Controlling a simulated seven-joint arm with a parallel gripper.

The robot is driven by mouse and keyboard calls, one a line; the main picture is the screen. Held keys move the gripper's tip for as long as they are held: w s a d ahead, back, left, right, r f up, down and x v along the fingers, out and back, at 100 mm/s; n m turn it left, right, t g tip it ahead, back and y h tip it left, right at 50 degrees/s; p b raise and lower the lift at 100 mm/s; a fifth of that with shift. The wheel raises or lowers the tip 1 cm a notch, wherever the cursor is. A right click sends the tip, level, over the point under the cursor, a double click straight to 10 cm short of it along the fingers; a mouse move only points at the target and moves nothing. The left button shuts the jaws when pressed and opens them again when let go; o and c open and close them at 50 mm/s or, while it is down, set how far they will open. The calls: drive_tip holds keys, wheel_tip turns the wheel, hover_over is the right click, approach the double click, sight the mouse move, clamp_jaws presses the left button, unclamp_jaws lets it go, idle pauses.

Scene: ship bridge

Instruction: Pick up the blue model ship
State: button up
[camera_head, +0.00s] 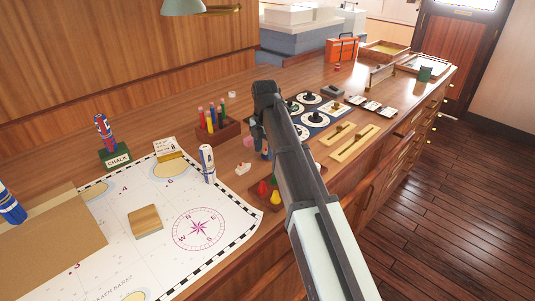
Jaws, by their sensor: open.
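I cannot make out a blue model ship for certain in the head view; my arm covers part of the counter. My gripper (261,148) points down beyond the forearm, low over the counter (225,178) between the pen rack and the small coloured pieces. It is open, mostly hidden by my own arm, and I see nothing held in it. A small dark blue patch shows beside the arm there, too small to tell apart from the gripper.
A chart (165,250) with a wooden block (145,221) and an upright marker (207,164) lies at left. A pen rack (218,132) stands behind. Red and yellow pieces (263,189) sit near the arm. Blue dial boards (316,119) and an orange case (342,48) lie beyond.

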drive_tip(key=shift+c, duration=0.5)
clamp_jaws()
